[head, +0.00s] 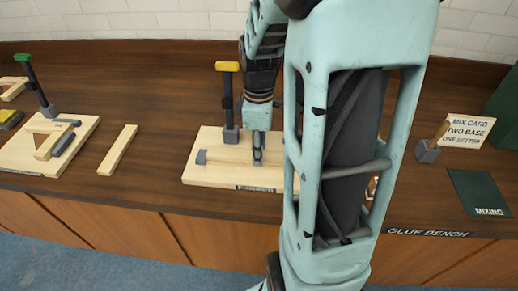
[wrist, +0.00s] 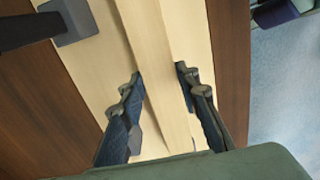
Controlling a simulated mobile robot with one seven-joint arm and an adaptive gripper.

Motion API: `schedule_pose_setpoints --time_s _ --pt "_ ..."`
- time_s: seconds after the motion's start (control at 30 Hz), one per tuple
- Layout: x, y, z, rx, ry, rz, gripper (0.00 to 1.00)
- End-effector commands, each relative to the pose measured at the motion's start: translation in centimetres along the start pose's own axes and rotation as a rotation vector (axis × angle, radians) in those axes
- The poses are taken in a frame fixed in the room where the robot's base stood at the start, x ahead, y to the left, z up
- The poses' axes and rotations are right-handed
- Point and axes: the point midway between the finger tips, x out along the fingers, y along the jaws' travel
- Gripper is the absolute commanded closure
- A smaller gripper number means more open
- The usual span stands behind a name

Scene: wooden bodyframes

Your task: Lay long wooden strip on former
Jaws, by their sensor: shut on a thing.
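My gripper (head: 258,158) is over the middle of the pale wooden former board (head: 212,176) on the bench. In the wrist view my gripper (wrist: 160,73) has a finger on each side of a long pale wooden strip (wrist: 152,35) and is shut on it. The strip runs lengthwise along the board (wrist: 98,60). It lies on or just above the board; I cannot tell whether it touches. In the head view the strip's right part is hidden behind my arm. A grey block (head: 201,157) sits at the board's left end.
A yellow-handled clamp (head: 228,100) stands at the board's back edge. A loose wooden strip (head: 118,150) lies to the left, beside another board (head: 20,155) with a green-handled clamp (head: 36,85). A mix card (head: 466,130) and green mixing mat (head: 480,192) are at right.

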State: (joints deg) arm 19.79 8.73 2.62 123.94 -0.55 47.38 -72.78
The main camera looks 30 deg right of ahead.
Motion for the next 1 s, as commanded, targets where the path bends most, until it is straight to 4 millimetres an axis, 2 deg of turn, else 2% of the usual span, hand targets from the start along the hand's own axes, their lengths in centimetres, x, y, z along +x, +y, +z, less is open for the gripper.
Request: schedule_pose_setpoints --time_s 0.97,1.0 --pt "0.38 0.01 0.00 0.000 0.000 0.001 0.97" --pt "0.38 0.01 0.00 0.000 0.000 0.001 0.69"
